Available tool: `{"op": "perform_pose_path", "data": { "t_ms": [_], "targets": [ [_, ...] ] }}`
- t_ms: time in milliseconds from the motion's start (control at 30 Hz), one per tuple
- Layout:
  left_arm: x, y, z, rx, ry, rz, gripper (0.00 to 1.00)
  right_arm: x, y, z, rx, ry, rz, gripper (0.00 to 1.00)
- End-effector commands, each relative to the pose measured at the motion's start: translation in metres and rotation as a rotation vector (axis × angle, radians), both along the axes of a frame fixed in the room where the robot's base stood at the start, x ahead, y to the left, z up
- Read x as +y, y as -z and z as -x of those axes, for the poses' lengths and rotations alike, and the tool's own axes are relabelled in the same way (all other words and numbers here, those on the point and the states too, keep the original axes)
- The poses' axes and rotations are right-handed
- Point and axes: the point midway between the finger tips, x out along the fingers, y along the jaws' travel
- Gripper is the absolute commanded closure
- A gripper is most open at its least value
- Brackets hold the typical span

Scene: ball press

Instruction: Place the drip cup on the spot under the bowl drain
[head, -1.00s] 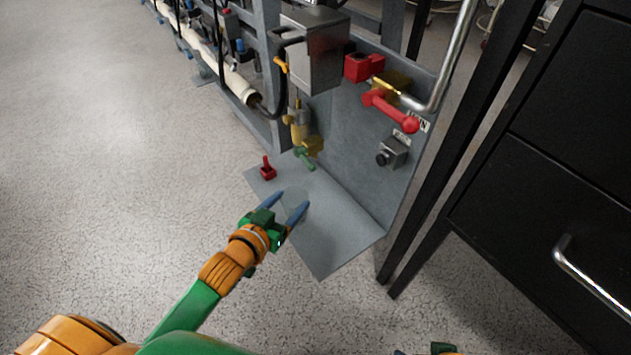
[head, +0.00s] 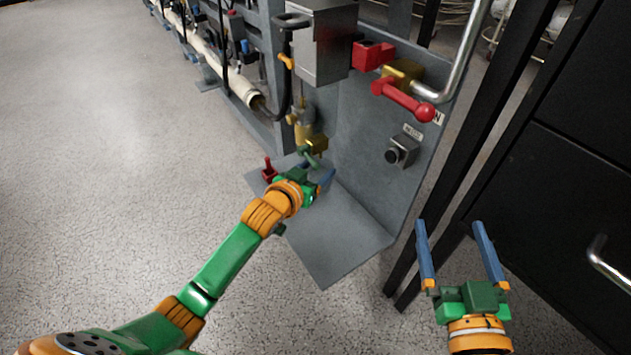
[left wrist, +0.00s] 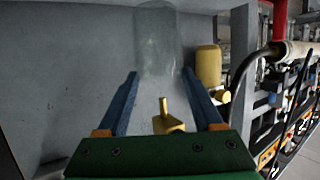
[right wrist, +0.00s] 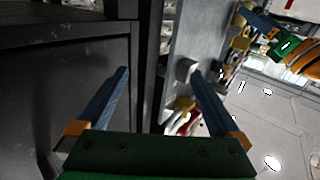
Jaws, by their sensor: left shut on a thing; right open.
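My left gripper (head: 314,174) is just below the brass drain valve with a green handle (head: 309,155), under the yellowish bowl (head: 302,130) of the regulator. In the left wrist view its fingers (left wrist: 160,75) are closed on the drip cup (left wrist: 158,38), a clear, pale cylinder that sits between and beyond the fingertips. The arm hides the cup in the head view, so its exact height above the plate cannot be told. The spot under the drain is also hidden. My right gripper (head: 450,226) is open and empty, in front of the black cabinet.
The grey base plate (head: 335,245) is bare at its front. A small red part (head: 268,170) stands at its left edge. A black cabinet (head: 570,190) stands at the right.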

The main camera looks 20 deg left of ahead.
Motion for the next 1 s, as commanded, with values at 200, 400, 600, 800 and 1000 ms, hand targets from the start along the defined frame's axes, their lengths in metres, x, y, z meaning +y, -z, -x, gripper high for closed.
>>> {"op": "perform_pose_path", "data": {
  "t_ms": [200,400,600,800,1000],
  "targets": [
    [0.0,0.017,0.0,0.001,0.0,0.0,1.0,0.006,-0.059,0.012,-0.328,-0.028,-0.074,0.0],
    [0.0,0.026,0.001,0.001,0.0,0.0,1.0,0.007,-0.105,0.037,-0.592,-0.051,-0.136,0.0],
    [0.0,0.029,0.001,0.0,0.0,0.0,1.0,0.007,-0.124,0.054,-0.716,-0.063,-0.166,0.0],
    [0.0,0.029,0.001,0.0,0.0,0.0,1.0,0.006,-0.127,0.055,-0.726,-0.063,-0.168,0.0],
    [0.0,0.031,0.001,0.0,0.0,0.0,1.0,0.006,-0.128,0.058,-0.742,-0.065,-0.173,0.0]
  ]
}}
